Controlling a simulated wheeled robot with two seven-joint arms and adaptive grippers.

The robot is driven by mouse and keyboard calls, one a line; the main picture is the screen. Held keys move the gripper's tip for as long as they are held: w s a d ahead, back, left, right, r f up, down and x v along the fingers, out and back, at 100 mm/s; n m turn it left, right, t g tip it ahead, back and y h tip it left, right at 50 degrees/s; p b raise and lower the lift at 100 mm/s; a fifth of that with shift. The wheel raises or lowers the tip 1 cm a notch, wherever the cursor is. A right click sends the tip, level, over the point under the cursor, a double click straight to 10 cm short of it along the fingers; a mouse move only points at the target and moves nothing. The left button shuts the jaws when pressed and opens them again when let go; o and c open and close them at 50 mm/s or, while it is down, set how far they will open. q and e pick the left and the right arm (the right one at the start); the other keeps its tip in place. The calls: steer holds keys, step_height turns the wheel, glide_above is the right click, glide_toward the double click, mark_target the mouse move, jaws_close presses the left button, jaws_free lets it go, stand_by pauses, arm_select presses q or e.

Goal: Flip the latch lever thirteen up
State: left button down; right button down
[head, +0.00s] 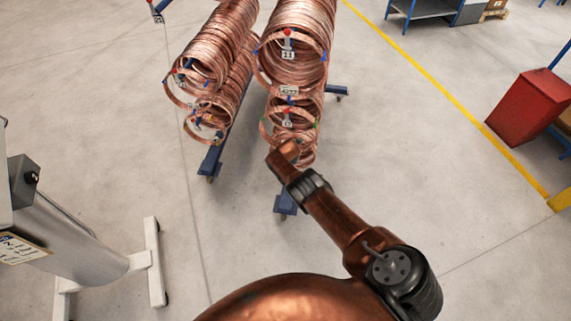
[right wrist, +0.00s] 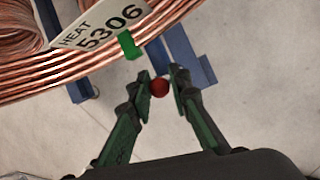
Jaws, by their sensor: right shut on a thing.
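My right gripper (right wrist: 159,84) has its fingertips on either side of a red ball-shaped knob (right wrist: 159,88), shut on it, below a copper coil (right wrist: 85,58). The knob's lever and its angle cannot be made out. In the head view my right arm reaches to the lower coil (head: 268,129) of the right rack, and its wrist hides the gripper and this knob. Higher on that rack, a red-knobbed lever (head: 287,33) stands above a small number plate (head: 288,55); its digits are too small to read surely. My left gripper is not in view.
A tag (right wrist: 104,24) reading HEAT 5306 and a green clip (right wrist: 130,45) are close to the gripper. A second coil rack (head: 208,70) stands left. Grey equipment on white legs (head: 156,262) is at left, a red bin (head: 528,105) at right. Floor between is clear.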

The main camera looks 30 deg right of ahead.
steer(key=shift+w+g+y+b, duration=0.2)
steer(key=shift+g+y+b, duration=0.1)
steer(key=shift+y+b, duration=0.15)
steer(key=shift+a, duration=0.1)
steer(key=c, duration=1.8)
jaws_free()
